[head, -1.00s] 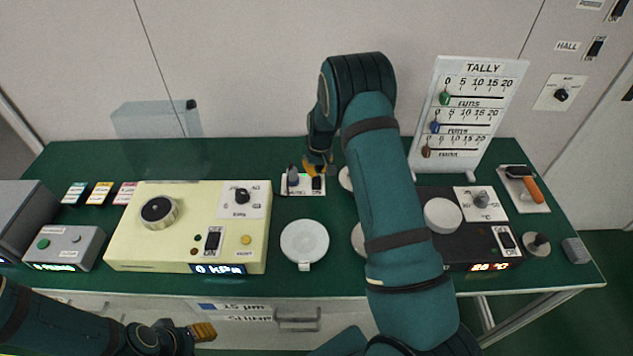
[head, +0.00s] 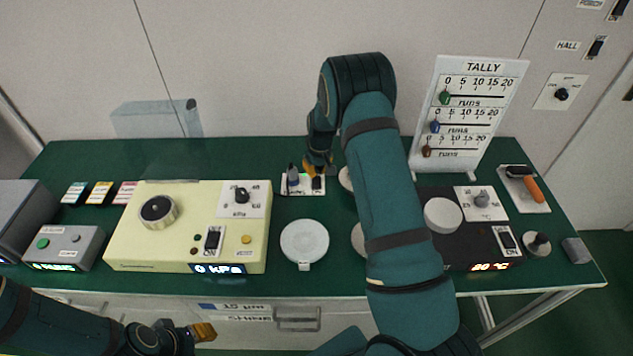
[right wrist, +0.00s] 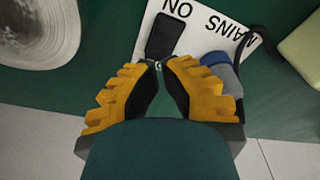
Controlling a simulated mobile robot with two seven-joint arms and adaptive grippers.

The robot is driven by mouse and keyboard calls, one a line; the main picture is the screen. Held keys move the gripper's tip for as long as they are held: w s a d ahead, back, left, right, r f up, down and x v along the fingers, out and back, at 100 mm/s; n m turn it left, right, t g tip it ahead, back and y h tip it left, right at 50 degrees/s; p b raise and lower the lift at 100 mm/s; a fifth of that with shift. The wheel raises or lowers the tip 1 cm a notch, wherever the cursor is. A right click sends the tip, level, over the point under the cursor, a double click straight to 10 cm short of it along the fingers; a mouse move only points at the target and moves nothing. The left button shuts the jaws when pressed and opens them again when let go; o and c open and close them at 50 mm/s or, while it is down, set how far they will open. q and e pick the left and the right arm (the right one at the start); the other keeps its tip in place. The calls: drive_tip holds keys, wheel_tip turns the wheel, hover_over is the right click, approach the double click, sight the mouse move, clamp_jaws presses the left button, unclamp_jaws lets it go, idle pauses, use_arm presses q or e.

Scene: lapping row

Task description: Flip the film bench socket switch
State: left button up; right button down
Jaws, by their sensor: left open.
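The socket plate (head: 303,190), white and lettered MAINS and ON, lies on the green bench behind the round white dish. Its black rocker switch (head: 317,184) is at the plate's right; it also shows in the right wrist view (right wrist: 166,35). A grey plug with a blue band (head: 293,178) stands on the plate's left part. My right gripper (head: 318,171) is just above and behind the switch; in the right wrist view its fingertips (right wrist: 158,65) meet close to the switch's edge, with nothing between them. My left gripper (head: 204,332) is open and empty in front of the bench.
A cream pressure unit (head: 185,225) stands left of the plate. The white dish (head: 304,241) is in front of it. My right arm hides part of the bench right of the plate. A dark heater unit (head: 470,240) and tally board (head: 468,115) stand further right.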

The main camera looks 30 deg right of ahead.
sight(317, 178)
drive_tip(key=shift+f+b, duration=1.15)
drive_tip(key=shift+f, duration=0.45)
idle(0.7)
drive_tip(key=shift+r, duration=0.15)
drive_tip(key=shift+r+p, duration=2.1)
drive_tip(key=shift+r, duration=1.3)
